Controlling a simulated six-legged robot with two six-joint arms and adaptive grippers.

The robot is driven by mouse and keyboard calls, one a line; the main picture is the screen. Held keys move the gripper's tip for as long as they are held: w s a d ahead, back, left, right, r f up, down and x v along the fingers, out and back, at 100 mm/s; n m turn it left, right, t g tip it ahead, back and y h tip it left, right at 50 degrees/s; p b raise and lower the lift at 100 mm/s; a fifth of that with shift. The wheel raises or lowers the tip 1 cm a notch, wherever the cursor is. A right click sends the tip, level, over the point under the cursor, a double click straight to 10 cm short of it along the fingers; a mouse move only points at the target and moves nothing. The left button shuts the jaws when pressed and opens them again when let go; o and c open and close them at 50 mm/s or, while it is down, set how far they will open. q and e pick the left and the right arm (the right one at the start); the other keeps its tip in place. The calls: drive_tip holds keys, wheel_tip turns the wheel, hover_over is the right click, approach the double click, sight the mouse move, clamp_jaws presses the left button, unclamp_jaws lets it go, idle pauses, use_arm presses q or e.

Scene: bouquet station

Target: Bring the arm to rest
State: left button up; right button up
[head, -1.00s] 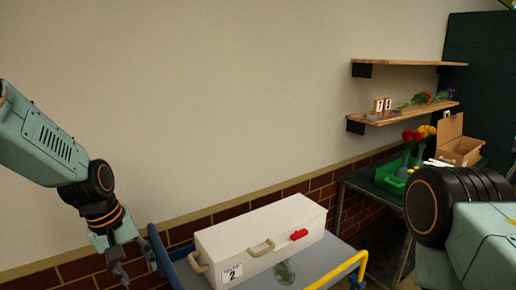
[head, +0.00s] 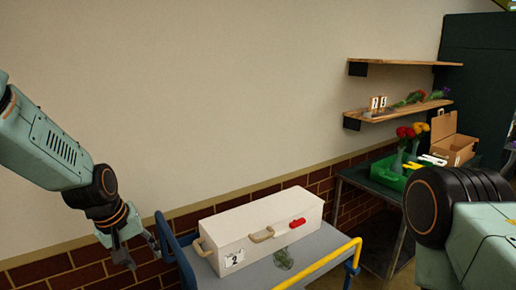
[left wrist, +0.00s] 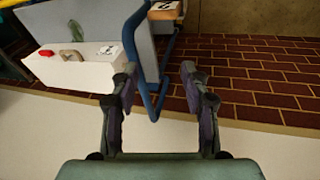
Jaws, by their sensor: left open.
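My left gripper (head: 138,256) hangs at the lower left of the head view, beside the left end of a cart. It also shows in the left wrist view (left wrist: 158,92), with its two fingers apart and nothing between them. My right arm shows at the right edge of the head view, but its gripper is out of the picture.
A white case (head: 262,228) with a red latch and a tag reading 2 lies on the grey cart (head: 318,245), which has a blue handle (head: 178,262) and yellow rail (head: 325,262). A dark table (head: 352,178) with a green tray (head: 388,172) and flowers stands right, below wooden shelves (head: 400,113).

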use_arm(q)
drive_tip(key=s+d+f+m+b, duration=0.1)
drive_tip(key=s+f+b, duration=0.25)
drive_tip(key=f, duration=0.45)
drive_tip(key=s+f+m+t+y+b, duration=0.1)
drive_tip(key=s+f+b, duration=0.1)
drive_tip(key=s+f, duration=0.4)
drive_tip(key=s+d+f+m+b, duration=0.1)
drive_tip(key=s+f+m+b, duration=0.15)
drive_tip(key=f, duration=0.65)
drive_tip(key=s+d+f+g+b, duration=0.1)
drive_tip(key=s+f+g+b, duration=0.3)
drive_tip(key=s+f+b, duration=0.7)
drive_tip(key=s+f+m, duration=0.1)
drive_tip(key=s+f, duration=0.7)
drive_tip(key=s, duration=0.5)
drive_tip(key=shift+d+f+y+b, duration=0.2)
drive_tip(key=shift+d+y+b, duration=0.1)
drive_tip(key=shift+d, duration=0.1)
drive_tip(key=shift+w, duration=0.1)
